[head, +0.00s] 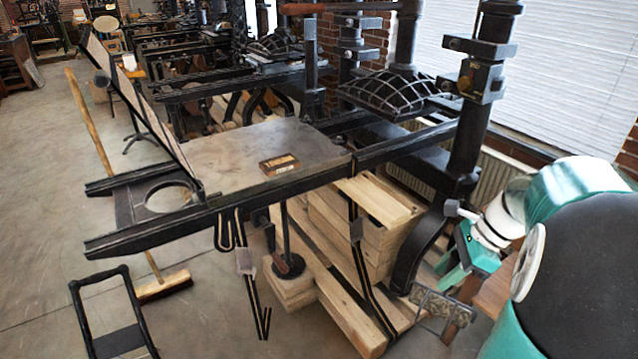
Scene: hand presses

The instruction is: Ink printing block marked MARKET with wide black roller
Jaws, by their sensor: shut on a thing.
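A small dark brown block (280,163) with pale marks on top lies on the flat grey press bed (225,150), near its front edge. The marks are too small to read, so I cannot tell whether they say MARKET. My gripper (456,270), at the teal and white end of my arm, is low at the right, beside the press's curved black leg and well away from the block. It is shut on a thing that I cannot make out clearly. I cannot pick out a wide black roller with certainty.
The press's thick black column (470,110) and ribbed platen (395,92) stand between my arm and the bed. Wooden planks (375,200) lie under the press. A broom (105,160) leans at left. A black frame (112,315) stands at the front left.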

